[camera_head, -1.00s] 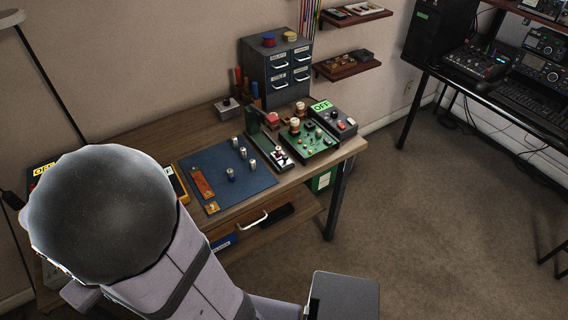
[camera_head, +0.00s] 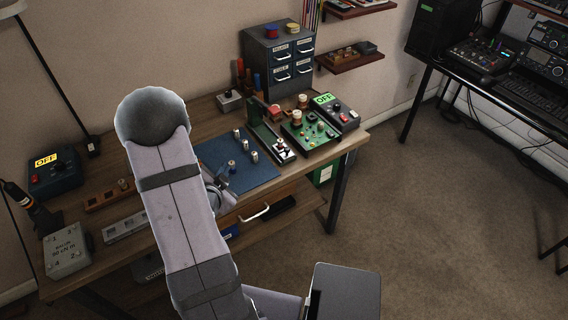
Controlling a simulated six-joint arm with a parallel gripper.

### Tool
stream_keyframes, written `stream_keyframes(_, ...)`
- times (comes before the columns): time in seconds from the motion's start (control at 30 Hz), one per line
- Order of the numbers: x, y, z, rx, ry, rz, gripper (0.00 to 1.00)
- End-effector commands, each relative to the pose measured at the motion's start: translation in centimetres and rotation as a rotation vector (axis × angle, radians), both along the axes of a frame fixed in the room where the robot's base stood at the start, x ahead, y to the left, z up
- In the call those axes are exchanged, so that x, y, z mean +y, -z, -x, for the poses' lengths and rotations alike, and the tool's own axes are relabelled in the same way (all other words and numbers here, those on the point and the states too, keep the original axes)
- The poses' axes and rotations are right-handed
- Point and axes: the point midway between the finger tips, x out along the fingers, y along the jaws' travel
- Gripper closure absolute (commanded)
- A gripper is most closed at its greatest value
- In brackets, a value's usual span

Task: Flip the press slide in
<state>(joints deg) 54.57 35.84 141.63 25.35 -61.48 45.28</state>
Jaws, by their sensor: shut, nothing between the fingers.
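The press (camera_head: 266,133) is a narrow green fixture near the back right of the bench, with an upright green plate at its rear. Its front carries a light-and-dark slide part (camera_head: 281,148) with a small red piece on it; the slide's exact position is too small to tell. My arm crosses the left half of the bench in the head view. My gripper (camera_head: 221,195) shows only in part, past the right side of my arm, over the lower left of the blue mat. It is shut and empty, apart from the press and to its left.
The blue mat (camera_head: 265,174) holds several small metal knobs. Right of the press are a green circuit board (camera_head: 311,138) and a box with a green OFF display (camera_head: 340,113). A drawer cabinet (camera_head: 279,62) stands behind. An open drawer (camera_head: 275,208) juts out below the front edge.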

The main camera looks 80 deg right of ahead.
Motion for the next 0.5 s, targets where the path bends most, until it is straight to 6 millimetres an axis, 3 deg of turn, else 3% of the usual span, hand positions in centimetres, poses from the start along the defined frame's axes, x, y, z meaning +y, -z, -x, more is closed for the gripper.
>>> stream_keyframes(0.03,-0.4,1.4,2.3,-0.055,0.077,0.016,1.00)
stream_keyframes(0.2,-1.2,2.7,8.5,-0.272,0.294,0.118,1.00)
stream_keyframes(0.4,-0.8,3.2,13.7,-0.475,0.445,0.233,1.00)
stream_keyframes(0.5,-0.4,3.2,15.2,-0.544,0.484,0.276,1.00)
